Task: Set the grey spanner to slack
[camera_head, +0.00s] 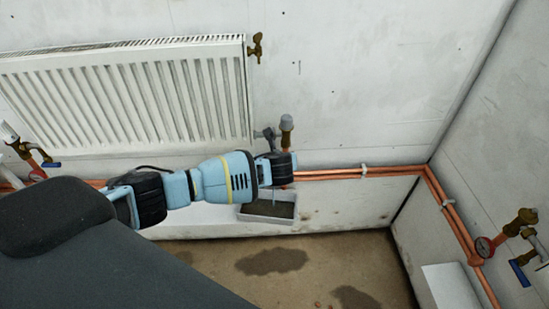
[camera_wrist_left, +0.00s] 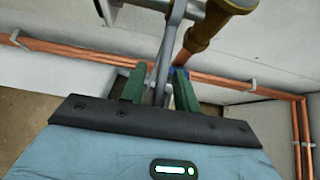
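The grey spanner (camera_head: 268,134) sits at the valve (camera_head: 286,130) by the radiator's lower right corner. In the left wrist view the spanner (camera_wrist_left: 164,62) comes down from the brass valve body (camera_wrist_left: 208,30), and its handle lies between my green fingertips. My left gripper (camera_head: 277,168) is just below the valve in the head view. In the left wrist view my left gripper (camera_wrist_left: 160,88) looks open, with small gaps beside the handle. The handle's lower end is hidden by the gripper in the head view. My right gripper is not in view.
The white radiator (camera_head: 130,95) hangs on the wall. Copper pipes (camera_head: 345,172) run along the wall behind my gripper. A drip tray (camera_head: 268,210) stands below the valve.

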